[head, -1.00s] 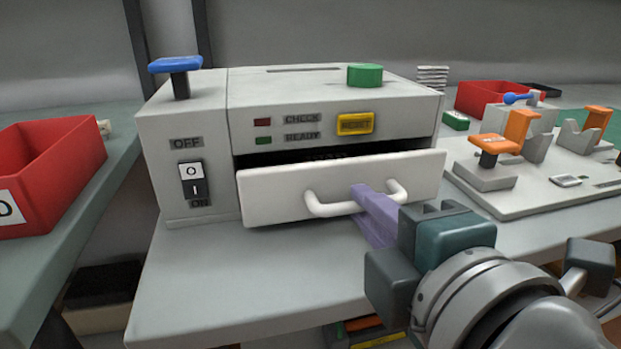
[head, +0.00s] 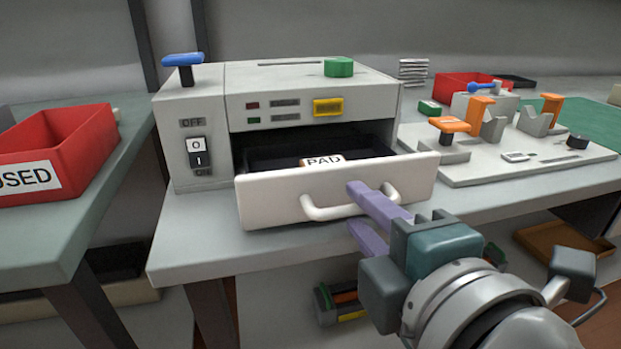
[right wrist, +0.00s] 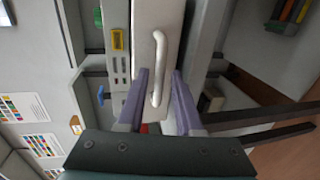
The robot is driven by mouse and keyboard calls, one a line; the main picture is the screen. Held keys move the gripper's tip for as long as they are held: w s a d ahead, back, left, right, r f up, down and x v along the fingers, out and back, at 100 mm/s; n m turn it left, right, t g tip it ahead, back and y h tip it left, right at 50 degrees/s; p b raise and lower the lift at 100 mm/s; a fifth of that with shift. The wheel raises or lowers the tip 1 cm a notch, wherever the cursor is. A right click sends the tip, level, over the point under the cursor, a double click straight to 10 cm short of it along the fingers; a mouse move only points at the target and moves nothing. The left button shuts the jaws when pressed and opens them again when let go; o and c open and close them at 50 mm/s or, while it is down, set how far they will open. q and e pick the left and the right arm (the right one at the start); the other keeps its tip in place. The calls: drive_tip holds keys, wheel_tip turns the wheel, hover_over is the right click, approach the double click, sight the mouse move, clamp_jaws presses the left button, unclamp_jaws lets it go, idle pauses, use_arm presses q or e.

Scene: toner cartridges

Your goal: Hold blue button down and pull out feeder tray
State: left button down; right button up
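The feeder tray (head: 270,200) is a white-fronted drawer, pulled part way out of the grey machine (head: 300,82), with a dark inside and an item labelled PAD (head: 323,160). The blue button (head: 184,62) stands on a stem on the machine's top left; nothing touches it. My right gripper (head: 352,205) is open at the tray's handle (head: 325,212), its purple fingers parted. In the right wrist view the handle (right wrist: 157,72) lies between the spread fingers (right wrist: 160,85), with gaps beside it. My left gripper is not in view.
A red bin (head: 62,150) marked USED stands on a separate table at left. A pale fixture board (head: 500,165) with orange parts and another red bin (head: 470,82) are at right. The table is clear in front of the machine's left part.

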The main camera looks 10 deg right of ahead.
drive_tip(key=shift+o, duration=0.6)
drive_tip(key=shift+s+r, duration=0.1)
drive_tip(key=shift+s, duration=0.2)
drive_tip(key=v, duration=0.9)
drive_tip(key=shift+s, duration=0.15)
